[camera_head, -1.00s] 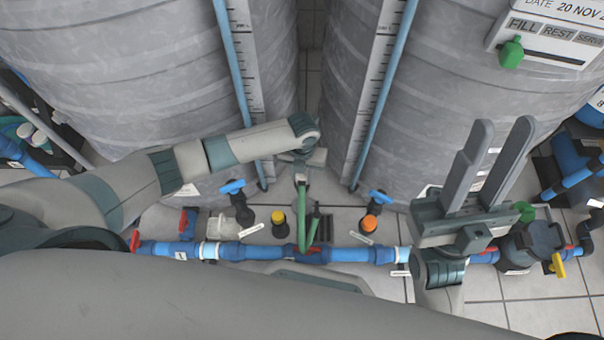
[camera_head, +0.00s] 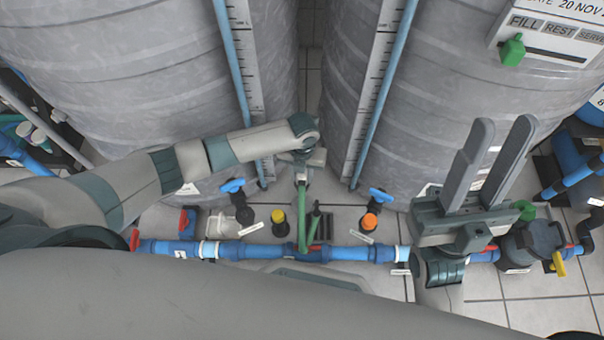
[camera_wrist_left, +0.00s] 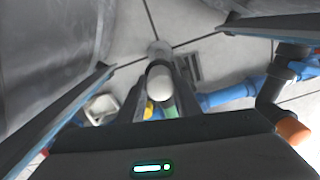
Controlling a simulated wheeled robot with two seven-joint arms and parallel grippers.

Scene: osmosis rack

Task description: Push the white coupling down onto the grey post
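My left gripper (camera_head: 302,172) hangs fingers down in the middle of the head view, above the blue pipe run. In the left wrist view its two dark fingers (camera_wrist_left: 160,92) flank a rounded white piece, which looks like the white coupling (camera_wrist_left: 160,76). It fills the gap between them, so the gripper looks shut on it. A pale grey round shape beyond it may be the grey post; I cannot tell whether the two touch. The head view does not clearly show coupling or post. My right gripper (camera_head: 492,165) points upward at the right, fingers apart and empty.
Two large grey tanks (camera_head: 130,70) (camera_head: 440,90) stand behind. A blue pipe (camera_head: 340,254) runs along the floor. Blue-handled valves (camera_head: 232,186) (camera_head: 378,194), a yellow cap (camera_head: 278,216) and an orange cap (camera_head: 370,221) stand near the left gripper. Green tubing (camera_head: 302,215) is below it.

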